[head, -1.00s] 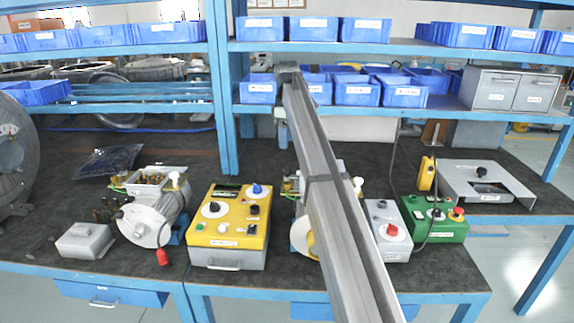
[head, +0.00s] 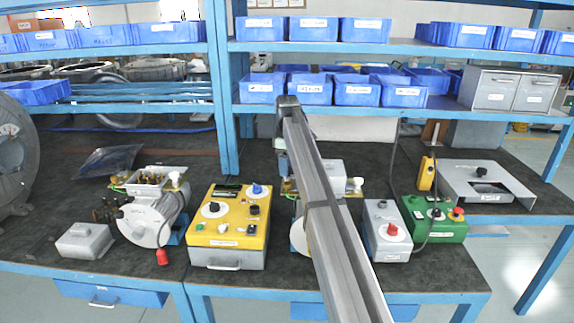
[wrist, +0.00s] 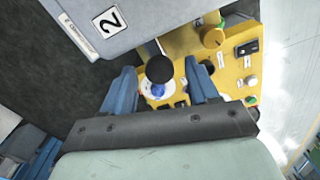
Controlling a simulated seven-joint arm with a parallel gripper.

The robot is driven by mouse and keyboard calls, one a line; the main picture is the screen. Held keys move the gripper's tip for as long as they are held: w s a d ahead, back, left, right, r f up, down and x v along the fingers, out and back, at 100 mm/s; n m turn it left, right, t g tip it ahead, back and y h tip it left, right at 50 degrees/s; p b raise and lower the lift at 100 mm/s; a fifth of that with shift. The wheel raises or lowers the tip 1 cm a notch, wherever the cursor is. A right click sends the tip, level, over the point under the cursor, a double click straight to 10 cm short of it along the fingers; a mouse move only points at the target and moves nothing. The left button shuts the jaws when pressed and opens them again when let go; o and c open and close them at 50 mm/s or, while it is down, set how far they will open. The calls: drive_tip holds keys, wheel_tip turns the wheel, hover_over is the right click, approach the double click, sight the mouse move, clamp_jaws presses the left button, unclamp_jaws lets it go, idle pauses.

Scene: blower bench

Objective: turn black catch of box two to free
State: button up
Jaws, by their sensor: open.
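Box two (wrist: 85,22) is a grey box with a "2" label, in the upper left of the wrist view. A black round-headed catch (wrist: 160,69) stands just beside its edge, by a small pale mount. My gripper (wrist: 161,80) is open, its two blue fingers on either side of the catch in that view. I cannot tell whether the fingers touch it or how deep it sits between them. In the head view, a grey box lid (head: 333,172) shows behind my arm, partly hidden. My fingers and the black catch cannot be made out there.
A yellow control box (head: 230,227) with knobs stands left of my arm. A grey box with a red knob (head: 386,232) and a green box (head: 433,220) stand right. A motor with an open terminal box (head: 152,214) is further left. Shelves with blue bins (head: 357,94) rise behind.

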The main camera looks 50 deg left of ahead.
drive_tip(key=c, duration=1)
drive_tip(key=shift+c, duration=0.2)
drive_tip(key=shift+m, duration=0.3)
drive_tip(key=m, duration=0.3)
drive_tip(key=shift+m, duration=0.4)
drive_tip(key=m, duration=0.4)
drive_tip(key=shift+m, duration=0.3)
drive_tip(key=m, duration=0.4)
drive_tip(key=shift+m, duration=2.4)
